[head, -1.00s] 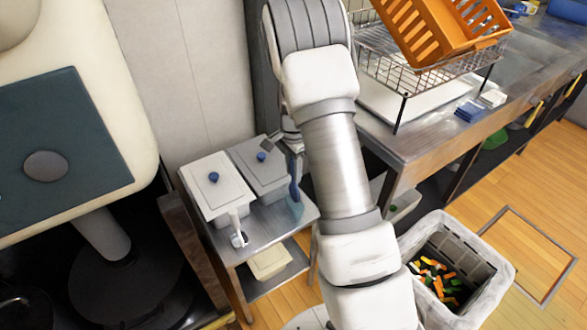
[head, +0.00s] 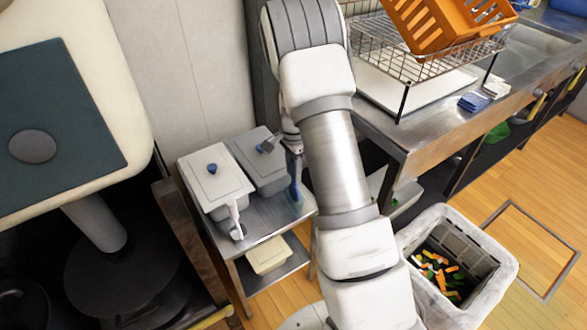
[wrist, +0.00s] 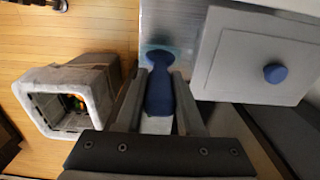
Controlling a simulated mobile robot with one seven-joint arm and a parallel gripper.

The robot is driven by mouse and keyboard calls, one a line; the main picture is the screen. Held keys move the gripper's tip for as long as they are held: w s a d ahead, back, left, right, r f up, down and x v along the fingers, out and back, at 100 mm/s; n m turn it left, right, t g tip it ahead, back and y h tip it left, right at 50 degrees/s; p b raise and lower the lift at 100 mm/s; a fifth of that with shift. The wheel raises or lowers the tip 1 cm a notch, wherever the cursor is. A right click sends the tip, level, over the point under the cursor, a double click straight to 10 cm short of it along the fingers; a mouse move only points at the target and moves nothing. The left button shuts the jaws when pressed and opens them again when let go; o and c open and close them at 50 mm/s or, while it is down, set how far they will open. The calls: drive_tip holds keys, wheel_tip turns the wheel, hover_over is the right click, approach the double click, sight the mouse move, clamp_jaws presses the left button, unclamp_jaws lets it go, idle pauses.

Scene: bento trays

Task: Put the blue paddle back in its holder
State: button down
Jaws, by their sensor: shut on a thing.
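My gripper (wrist: 160,76) is shut on the blue paddle (wrist: 159,95), with one finger on each side of its handle. In the head view the blue paddle (head: 296,172) hangs roughly upright at the right side of the small metal cart, beside the grey lidded bin. My arm hides part of the gripper there. A pale, see-through bluish shape (head: 297,199) shows around the paddle's lower end. I cannot tell whether it is a holder or part of the paddle, or whether the paddle touches the cart.
The cart (head: 262,232) carries a white lidded bin (head: 222,190) and a grey lidded bin (head: 270,178). A white-handled tool (head: 235,213) stands in front of the white bin. A lined waste bin (head: 495,232) stands right of my arm. A metal counter (head: 405,138) lies behind it.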

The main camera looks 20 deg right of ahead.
drive_tip(key=shift+f+b, duration=0.85)
drive_tip(key=shift+f, duration=0.65)
unclamp_jaws()
drive_tip(key=shift+r, duration=0.15)
drive_tip(key=shift+r+p, duration=3.55)
drive_tip(key=shift+r, duration=1.35)
